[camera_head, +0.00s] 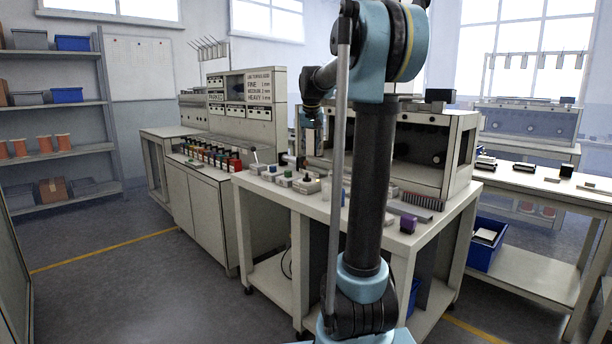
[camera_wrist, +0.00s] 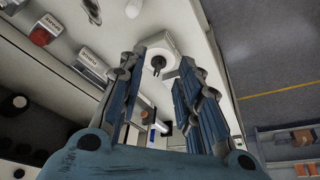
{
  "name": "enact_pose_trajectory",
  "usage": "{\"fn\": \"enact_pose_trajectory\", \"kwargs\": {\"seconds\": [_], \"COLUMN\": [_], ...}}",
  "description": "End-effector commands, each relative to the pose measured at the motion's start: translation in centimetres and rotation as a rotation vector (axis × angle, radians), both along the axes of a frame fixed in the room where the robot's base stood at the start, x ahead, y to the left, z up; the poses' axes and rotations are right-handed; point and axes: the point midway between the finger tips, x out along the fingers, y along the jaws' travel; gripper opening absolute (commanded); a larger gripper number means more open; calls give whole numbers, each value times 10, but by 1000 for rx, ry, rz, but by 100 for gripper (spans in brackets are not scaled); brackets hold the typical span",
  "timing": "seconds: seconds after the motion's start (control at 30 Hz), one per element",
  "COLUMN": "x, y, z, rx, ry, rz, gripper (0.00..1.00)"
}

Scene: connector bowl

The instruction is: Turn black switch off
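In the wrist view, a black switch (camera_wrist: 157,63) stands on a white housing (camera_wrist: 166,44), beyond and between my fingertips. My gripper (camera_wrist: 162,72) is open, with its two blue fingers spread apart and nothing held. I cannot tell whether the fingers touch the switch or which way it is set. In the head view, my gripper (camera_head: 312,148) hangs over the left part of the worktable (camera_head: 282,210), above several small switch boxes (camera_head: 284,180). I cannot single out the black switch among them there.
In the wrist view, a red switch (camera_wrist: 40,36) and a white knob (camera_wrist: 85,60) stand to the left. The floor left of the table is clear.

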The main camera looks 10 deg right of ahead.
Motion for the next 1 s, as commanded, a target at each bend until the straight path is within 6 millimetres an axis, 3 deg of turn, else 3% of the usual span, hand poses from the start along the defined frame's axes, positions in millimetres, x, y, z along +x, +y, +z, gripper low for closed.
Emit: {"fn": "enact_pose_trajectory", "kwargs": {"seconds": [0.03,0.2,0.47,1.0], "x": [18,59,80,112], "y": [1,3,4,-1], "z": [4,12,10,-69], "rx": [1,2,2,2], "ry": [-6,-22,-30,-30], "rz": [-4,-17,-23,-24], "gripper": [32,32,32,32]}}
